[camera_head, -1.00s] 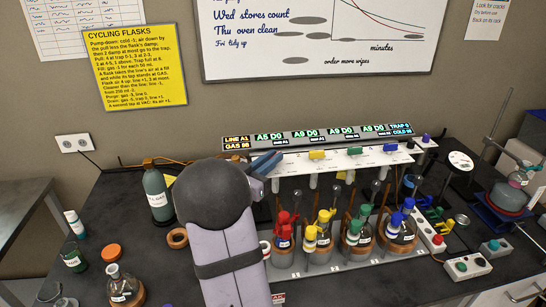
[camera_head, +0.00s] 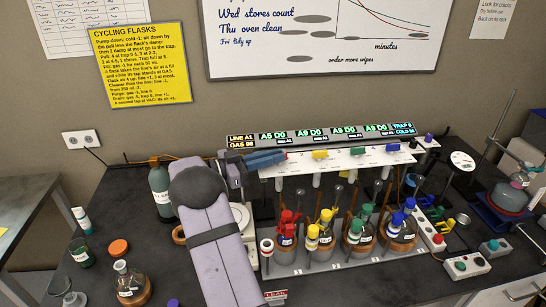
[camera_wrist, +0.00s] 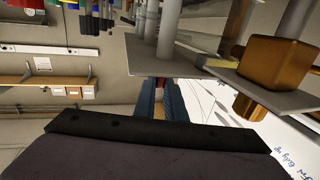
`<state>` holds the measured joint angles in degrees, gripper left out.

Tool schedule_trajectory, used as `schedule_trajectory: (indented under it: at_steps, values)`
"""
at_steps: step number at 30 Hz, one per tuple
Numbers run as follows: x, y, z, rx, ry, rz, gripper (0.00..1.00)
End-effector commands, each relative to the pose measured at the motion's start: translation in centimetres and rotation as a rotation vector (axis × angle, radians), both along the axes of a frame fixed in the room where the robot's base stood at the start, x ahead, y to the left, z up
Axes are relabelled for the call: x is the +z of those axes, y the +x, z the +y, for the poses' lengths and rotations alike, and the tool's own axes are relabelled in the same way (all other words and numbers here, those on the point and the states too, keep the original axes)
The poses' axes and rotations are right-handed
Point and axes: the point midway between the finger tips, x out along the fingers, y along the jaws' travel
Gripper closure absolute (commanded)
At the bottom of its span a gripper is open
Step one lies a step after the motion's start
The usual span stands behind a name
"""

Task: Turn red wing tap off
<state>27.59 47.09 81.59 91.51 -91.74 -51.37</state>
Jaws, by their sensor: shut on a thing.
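My gripper (camera_head: 280,157), with blue fingers, is at the rail's left end, left of the yellow tap. It is shut on what appears to be the red wing tap, which the fingers hide in the head view. In the wrist view, the blue fingers (camera_wrist: 160,100) are close together below a grey plate; the held tap is hardly visible. The tap's angle cannot be read.
Flasks with red (camera_head: 286,220), yellow (camera_head: 322,225), green and blue fittings stand close below the rail. A lit display strip (camera_head: 320,136) runs behind it. A green-grey bottle (camera_head: 159,190) stands left of my arm. A stoppered flask (camera_head: 130,288) is at the front left.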

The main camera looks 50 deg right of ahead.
Motion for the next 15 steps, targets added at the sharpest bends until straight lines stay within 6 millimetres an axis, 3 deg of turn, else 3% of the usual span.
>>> schedule_trajectory:
  at_steps: [10, 13, 15]
  values:
    - [0.22, -0.02, -0.06, -0.003, -0.006, 0.0, 1.0]
    - [0.2, -0.03, -0.05, -0.003, -0.005, -0.001, 0.71]
    - [0.18, -0.03, -0.05, -0.003, -0.004, 0.0, 0.71]
